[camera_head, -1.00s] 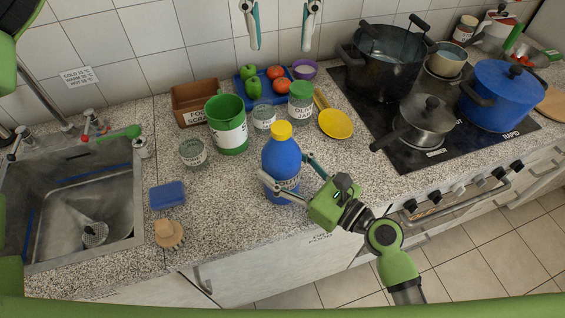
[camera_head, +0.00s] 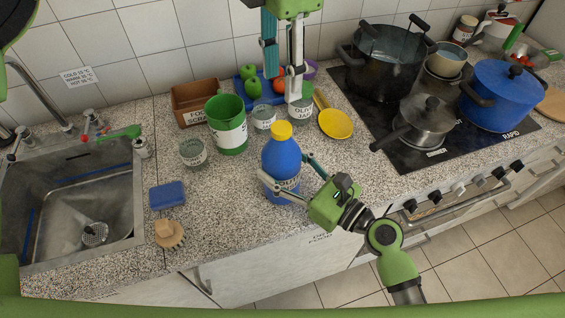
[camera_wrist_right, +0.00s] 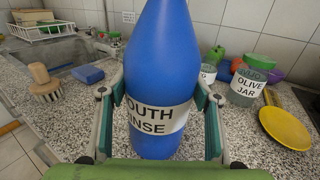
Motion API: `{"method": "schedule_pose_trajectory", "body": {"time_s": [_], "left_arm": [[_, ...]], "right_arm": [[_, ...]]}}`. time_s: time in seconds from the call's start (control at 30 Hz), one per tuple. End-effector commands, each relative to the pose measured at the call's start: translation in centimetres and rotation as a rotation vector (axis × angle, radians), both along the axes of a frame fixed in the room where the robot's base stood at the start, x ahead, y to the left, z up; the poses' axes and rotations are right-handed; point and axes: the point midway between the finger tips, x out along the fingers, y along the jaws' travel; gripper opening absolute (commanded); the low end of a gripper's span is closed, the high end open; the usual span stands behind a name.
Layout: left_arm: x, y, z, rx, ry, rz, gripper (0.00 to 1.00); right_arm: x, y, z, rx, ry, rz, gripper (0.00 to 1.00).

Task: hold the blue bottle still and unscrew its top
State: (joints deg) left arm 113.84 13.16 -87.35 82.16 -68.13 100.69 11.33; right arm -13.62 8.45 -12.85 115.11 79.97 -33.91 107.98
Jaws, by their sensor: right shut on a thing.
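The blue bottle (camera_head: 281,160) stands upright on the counter with its yellow top (camera_head: 281,131) on. Its label in the right wrist view reads "MOUTH RINSE"; the bottle's body (camera_wrist_right: 163,70) fills the middle there and its top is out of frame. My right gripper (camera_head: 288,180) is shut on the bottle's body, one finger on each side. My left gripper (camera_head: 282,88) hangs fingers down, beyond and above the bottle. Its fingers are apart with nothing between them, and clear of the yellow top. It partly hides the tomatoes and the olive jar.
The olive jar (camera_head: 300,113), a green container (camera_head: 229,130) and glass jars stand behind the bottle. A yellow spoon rest (camera_head: 336,124) lies right of it. A blue sponge (camera_head: 167,194) and a brush (camera_head: 168,234) lie left. The counter front-left of the bottle is clear.

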Motion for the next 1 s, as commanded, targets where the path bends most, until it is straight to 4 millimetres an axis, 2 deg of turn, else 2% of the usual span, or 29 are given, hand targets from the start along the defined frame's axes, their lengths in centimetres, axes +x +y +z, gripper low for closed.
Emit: {"method": "schedule_pose_trajectory", "body": {"time_s": [0.1, 0.3, 0.47, 0.8, 1.0], "left_arm": [[-0.1, 0.1, -1.0, 0.000, 0.005, -0.122, 0.39], [-0.2, 0.1, -2.0, 0.000, 0.008, -0.205, 0.39], [-0.2, 0.2, -3.5, 0.001, 0.008, -0.207, 0.39], [-0.3, 0.1, -8.3, -0.001, 0.009, -0.206, 0.39], [-0.2, 0.1, -10.0, 0.000, 0.007, -0.205, 0.39]], "right_arm": [[0.0, 0.0, -0.1, -0.001, 0.001, 0.000, 0.23], [0.0, 0.0, -0.1, -0.001, 0.001, 0.000, 0.23], [0.0, 0.0, -0.1, -0.001, 0.001, 0.000, 0.23], [0.0, 0.0, -0.1, -0.001, 0.001, 0.000, 0.23], [0.0, 0.0, -0.1, -0.001, 0.001, 0.000, 0.23]]}}
